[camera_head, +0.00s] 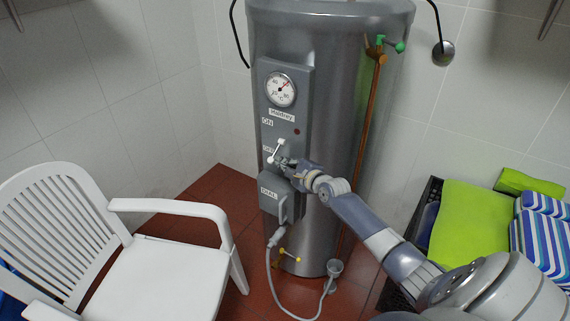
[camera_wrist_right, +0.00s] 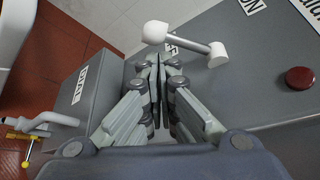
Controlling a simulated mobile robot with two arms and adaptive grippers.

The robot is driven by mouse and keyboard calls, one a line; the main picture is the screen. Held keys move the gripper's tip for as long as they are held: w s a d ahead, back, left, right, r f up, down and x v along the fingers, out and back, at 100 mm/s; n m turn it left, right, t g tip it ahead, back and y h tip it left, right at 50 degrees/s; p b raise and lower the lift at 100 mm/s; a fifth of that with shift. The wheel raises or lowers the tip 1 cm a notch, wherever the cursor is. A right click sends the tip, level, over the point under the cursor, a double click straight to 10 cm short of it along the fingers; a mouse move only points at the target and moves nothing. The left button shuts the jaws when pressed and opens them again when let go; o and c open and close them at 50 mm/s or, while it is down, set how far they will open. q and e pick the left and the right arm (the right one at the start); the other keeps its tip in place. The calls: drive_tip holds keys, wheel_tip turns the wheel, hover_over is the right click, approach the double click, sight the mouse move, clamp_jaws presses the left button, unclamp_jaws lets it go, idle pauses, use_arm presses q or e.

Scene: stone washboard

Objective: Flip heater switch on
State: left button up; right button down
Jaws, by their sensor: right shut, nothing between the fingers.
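The heater (camera_head: 335,80) is a tall grey metal tank with a grey control panel (camera_head: 285,105) on its front. The white heater switch (camera_head: 278,149) sits beside the lower label, below the ON label (camera_head: 267,123). In the right wrist view the switch (camera_wrist_right: 190,43) is a short bar with its rounded knob beside the partly hidden OFF label. My right gripper (camera_head: 283,162) is just below the switch in the head view. Its shut, empty fingertips (camera_wrist_right: 158,62) point at the bar; I cannot tell whether they touch. My left gripper is not in view.
A round gauge (camera_head: 281,89) and a dark red button or lamp (camera_wrist_right: 299,78) are on the panel. A box labelled DIAL (camera_head: 275,196) projects below. A white chair (camera_head: 165,270) stands left; a dark crate (camera_head: 432,195) with green and striped textiles stands right. A copper pipe (camera_head: 372,130) runs down the tank.

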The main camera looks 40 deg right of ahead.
sight(274, 156)
drive_tip(key=shift+a+r+m+p, duration=0.2)
drive_tip(key=shift+m+p, duration=0.1)
drive_tip(key=shift+p, duration=0.35)
drive_tip(key=shift+s, duration=0.1)
drive_tip(key=r+m+g+y+p, duration=0.1)
drive_tip(key=p, duration=0.2)
drive_tip(key=a+r+m+g+y+p, duration=0.1)
drive_tip(key=m+p, duration=0.1)
drive_tip(key=p, duration=0.2)
drive_tip(key=a+r+m+g+y+p, duration=0.1)
drive_tip(key=r+p, duration=0.1)
drive_tip(key=p, duration=0.1)
drive_tip(key=shift+s+m+y+p, duration=0.3)
drive_tip(key=shift+s+m+y, duration=0.05)
drive_tip(key=shift+m+y, duration=0.05)
drive_tip(key=shift+r+m+g+y+p, duration=0.4)
drive_tip(key=shift+r+m+y+p, duration=0.25)
drive_tip(key=shift+m+y+p, duration=0.65)
drive_tip(key=shift+r+p, duration=0.1)
drive_tip(key=shift+p, duration=0.2)
